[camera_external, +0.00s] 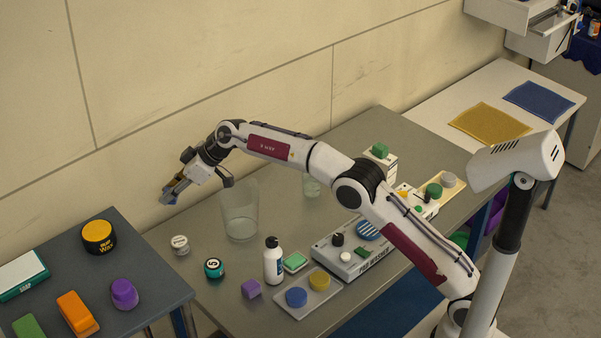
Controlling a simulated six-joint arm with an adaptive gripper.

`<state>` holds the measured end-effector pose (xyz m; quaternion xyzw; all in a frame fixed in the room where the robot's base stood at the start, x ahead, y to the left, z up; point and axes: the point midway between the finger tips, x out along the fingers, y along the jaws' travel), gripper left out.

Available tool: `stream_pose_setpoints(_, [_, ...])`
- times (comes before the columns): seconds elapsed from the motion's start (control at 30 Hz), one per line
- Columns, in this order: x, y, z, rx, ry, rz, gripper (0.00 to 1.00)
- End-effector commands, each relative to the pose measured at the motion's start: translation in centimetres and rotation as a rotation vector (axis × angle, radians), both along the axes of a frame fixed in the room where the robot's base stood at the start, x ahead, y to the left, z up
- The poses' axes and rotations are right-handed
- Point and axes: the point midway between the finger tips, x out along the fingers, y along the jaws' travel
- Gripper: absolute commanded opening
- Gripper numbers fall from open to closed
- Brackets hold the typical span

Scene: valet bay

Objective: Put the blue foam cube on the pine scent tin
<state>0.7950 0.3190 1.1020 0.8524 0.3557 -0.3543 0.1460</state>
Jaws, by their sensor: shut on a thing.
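My gripper (174,187) is high at the left, above the grey bench and near its left edge. It is shut on a small blue thing (168,197), which looks like the blue foam cube; the fingers hide part of it. Below it on the bench stand a small tin with a pale lid (180,244) and a teal and black tin with a white mark (214,268). The labels are too small to read, so I cannot tell which is the pine scent tin. The blue thing is in the air, apart from both tins.
A clear tumbler (240,212) stands right of the tins.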

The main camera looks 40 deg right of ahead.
Motion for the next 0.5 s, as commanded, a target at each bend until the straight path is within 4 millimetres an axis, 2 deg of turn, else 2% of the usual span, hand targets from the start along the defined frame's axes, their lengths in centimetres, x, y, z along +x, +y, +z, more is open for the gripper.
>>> stream_pose_setpoints(0.4, [0.0, 0.0, -2.6, 0.0, 0.002, 0.0, 0.09])
stream_pose_setpoints(0.5, [0.0, 0.1, -3.8, 0.0, 0.003, 0.001, 0.09])
